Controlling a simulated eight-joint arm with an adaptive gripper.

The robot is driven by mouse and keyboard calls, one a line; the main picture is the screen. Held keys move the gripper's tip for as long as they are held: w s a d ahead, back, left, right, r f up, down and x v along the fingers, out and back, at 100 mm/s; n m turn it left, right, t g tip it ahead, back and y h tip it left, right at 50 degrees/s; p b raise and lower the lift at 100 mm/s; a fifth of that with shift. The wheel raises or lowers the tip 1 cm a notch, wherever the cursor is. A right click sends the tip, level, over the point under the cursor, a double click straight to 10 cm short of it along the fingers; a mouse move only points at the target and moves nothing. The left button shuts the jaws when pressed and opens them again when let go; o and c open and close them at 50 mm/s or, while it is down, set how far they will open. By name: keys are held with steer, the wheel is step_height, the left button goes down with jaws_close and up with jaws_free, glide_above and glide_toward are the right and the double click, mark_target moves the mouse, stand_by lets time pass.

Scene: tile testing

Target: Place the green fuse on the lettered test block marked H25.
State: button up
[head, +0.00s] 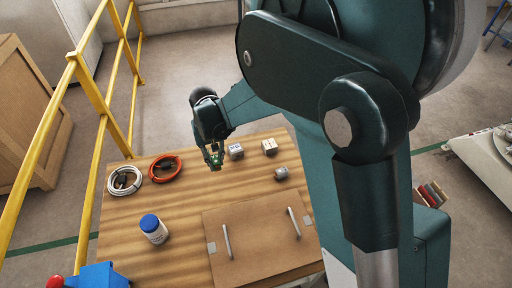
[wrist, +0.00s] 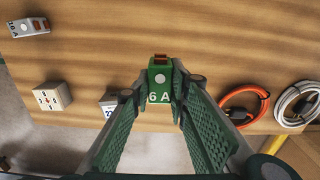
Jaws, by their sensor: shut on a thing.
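The green fuse (wrist: 159,78), marked 6 A, is between my fingertips in the wrist view. My gripper (head: 214,160) is shut on it, above the table's far edge area and just left of a grey block (head: 235,151). In the wrist view this grey block (wrist: 109,104) is partly hidden by a finger, and its lettering cannot be fully read. A cream block (head: 269,146) stands to its right; in the wrist view it (wrist: 52,97) shows dark and red marks on its faces. I cannot make out H25 on either block.
A grey fuse (wrist: 30,27) marked 16 A lies apart from the blocks. An orange-red cable coil (head: 165,168) and a white coil (head: 124,181) lie left. A blue-lidded jar (head: 153,229) and a board with two handles (head: 262,243) are nearer. A yellow railing (head: 93,92) stands left.

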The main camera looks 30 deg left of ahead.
steer(key=w+d+r+p, duration=0.1)
steer(key=w+d, duration=0.2)
steer(key=w, duration=0.5)
steer(key=w+d+r, duration=0.2)
steer(key=w+d, duration=0.2)
steer(key=w, duration=0.5)
steer(key=w+d+r+p, duration=0.1)
steer(key=w+d, duration=0.3)
steer(key=w, duration=0.5)
steer(key=shift+r+p, duration=0.25)
steer(key=shift+p, duration=0.05)
steer(key=shift+w+f, duration=0.1)
steer(key=b, duration=0.1)
glide_above(269, 143)
steer(key=shift+w+f, duration=0.15)
steer(key=shift+f, duration=2.9)
steer(key=shift+f, duration=0.15)
steer(key=shift+f+b, duration=0.35)
steer(key=shift+f, duration=1.4)
steer(key=shift+f, duration=0.15)
